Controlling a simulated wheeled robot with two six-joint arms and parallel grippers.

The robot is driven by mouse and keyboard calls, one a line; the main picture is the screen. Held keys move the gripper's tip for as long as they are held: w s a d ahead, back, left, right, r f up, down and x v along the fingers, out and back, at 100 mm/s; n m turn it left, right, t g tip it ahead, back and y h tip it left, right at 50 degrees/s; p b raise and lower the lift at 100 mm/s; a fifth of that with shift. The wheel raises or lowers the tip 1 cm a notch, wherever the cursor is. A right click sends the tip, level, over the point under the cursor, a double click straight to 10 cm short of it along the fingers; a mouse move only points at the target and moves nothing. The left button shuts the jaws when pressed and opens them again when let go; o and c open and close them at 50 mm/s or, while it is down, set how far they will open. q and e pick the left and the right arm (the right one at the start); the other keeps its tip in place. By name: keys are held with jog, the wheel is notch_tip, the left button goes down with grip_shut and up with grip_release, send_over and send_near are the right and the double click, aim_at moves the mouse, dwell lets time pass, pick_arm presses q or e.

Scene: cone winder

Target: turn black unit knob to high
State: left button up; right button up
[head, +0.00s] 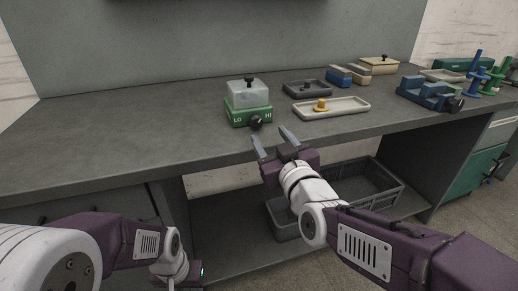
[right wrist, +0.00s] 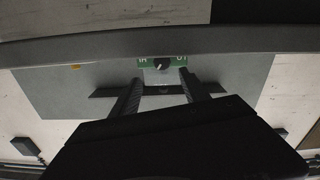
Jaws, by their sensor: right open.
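A green unit (head: 238,119) with a pale block on top stands near the table's front edge. Its front carries the marks LO and HI, with a black knob (head: 256,123) between them. In the right wrist view the unit's green front (right wrist: 148,62) appears upside down, with the knob (right wrist: 161,65) between the fingers in the picture. My right gripper (head: 272,139) is open and empty, in front of the knob and apart from it. The knob's exact setting is too small to tell. My left arm shows at the lower left; its fingers are out of frame.
A cream tray (head: 345,107) with a yellow piece, a dark tray (head: 306,86) and a blue fixture (head: 422,96) with another black knob (head: 455,104) stand to the right. A grey crate (head: 383,180) sits below the table. The table left of the unit is clear.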

aim_at(257, 123)
jog(key=shift+s+a+f, duration=0.1)
jog(key=shift+a+f, duration=0.15)
jog(key=shift+a, duration=0.15)
jog(key=shift+d+r, duration=0.1)
jog(key=shift+d, duration=0.05)
jog(key=shift+w, duration=0.35)
jog(key=b+x, duration=0.2)
jog(key=x, duration=0.5)
jog(key=shift+w, duration=0.25)
jog(key=shift+w+a, duration=0.35)
jog(key=shift+w, duration=0.05)
